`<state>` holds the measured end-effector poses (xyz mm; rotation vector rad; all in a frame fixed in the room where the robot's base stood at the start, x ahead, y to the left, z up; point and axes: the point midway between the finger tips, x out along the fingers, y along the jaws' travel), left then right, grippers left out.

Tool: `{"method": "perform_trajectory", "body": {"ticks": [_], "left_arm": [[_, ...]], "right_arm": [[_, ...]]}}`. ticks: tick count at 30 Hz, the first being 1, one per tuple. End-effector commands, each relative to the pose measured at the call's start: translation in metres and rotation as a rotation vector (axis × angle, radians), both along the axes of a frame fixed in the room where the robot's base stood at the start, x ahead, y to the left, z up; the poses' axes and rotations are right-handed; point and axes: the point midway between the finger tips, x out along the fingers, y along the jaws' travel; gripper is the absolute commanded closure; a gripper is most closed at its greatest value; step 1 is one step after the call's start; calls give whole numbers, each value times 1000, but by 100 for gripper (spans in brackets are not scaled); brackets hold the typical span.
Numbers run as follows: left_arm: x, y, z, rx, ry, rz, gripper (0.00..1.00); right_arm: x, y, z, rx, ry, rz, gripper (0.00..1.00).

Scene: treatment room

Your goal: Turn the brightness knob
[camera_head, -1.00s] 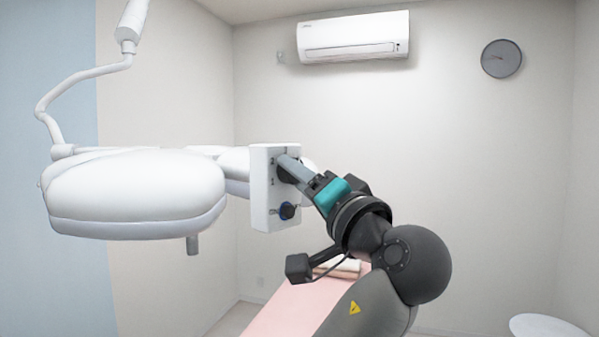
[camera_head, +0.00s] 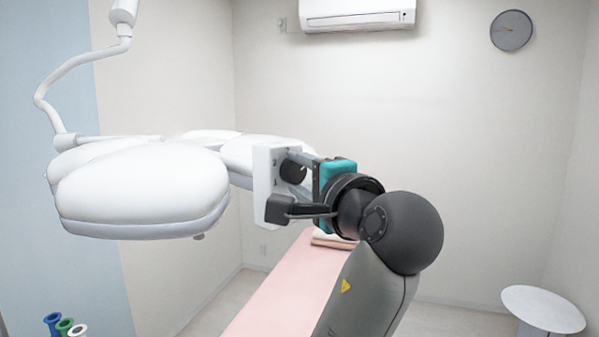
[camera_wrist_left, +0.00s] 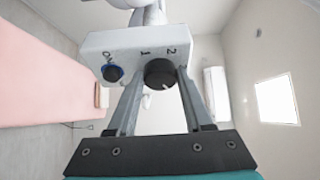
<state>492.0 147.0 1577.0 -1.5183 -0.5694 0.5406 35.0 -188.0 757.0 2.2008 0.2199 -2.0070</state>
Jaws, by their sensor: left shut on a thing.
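A white control box (camera_head: 264,176) is fixed to the right end of the white surgical lamp (camera_head: 140,190). A black round knob (camera_head: 292,171) with a white pointer mark is on its face; it also shows in the wrist view (camera_wrist_left: 160,73), below the printed "1" and "2". My left gripper (camera_wrist_left: 159,76) has one finger on each side of this knob and is shut on it. A second, blue-ringed knob (camera_wrist_left: 113,73) sits beside it near "ON" lettering; my wrist hides it in the head view. My right gripper is not in view.
A pink treatment bed (camera_head: 285,285) with a folded towel (camera_head: 332,240) lies below the lamp. A round white table (camera_head: 543,308) is at the lower right. Coloured spools (camera_head: 65,326) show at the lower left.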

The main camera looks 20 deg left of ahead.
Motion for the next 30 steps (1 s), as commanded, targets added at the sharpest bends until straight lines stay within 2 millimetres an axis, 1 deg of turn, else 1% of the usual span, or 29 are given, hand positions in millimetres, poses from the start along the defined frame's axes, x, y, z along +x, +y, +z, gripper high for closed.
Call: {"method": "perform_trajectory", "body": {"ticks": [16,17,24,25,30], "left_arm": [[0,0,1,13,24,-1,100],[0,0,1,13,24,-1,48],[0,0,1,12,23,-1,21],[0,0,1,12,23,0,19],[0,0,0,12,23,0,19]], "right_arm": [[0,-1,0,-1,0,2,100],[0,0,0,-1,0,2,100],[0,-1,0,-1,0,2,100],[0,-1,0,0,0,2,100],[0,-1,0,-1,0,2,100]]}}
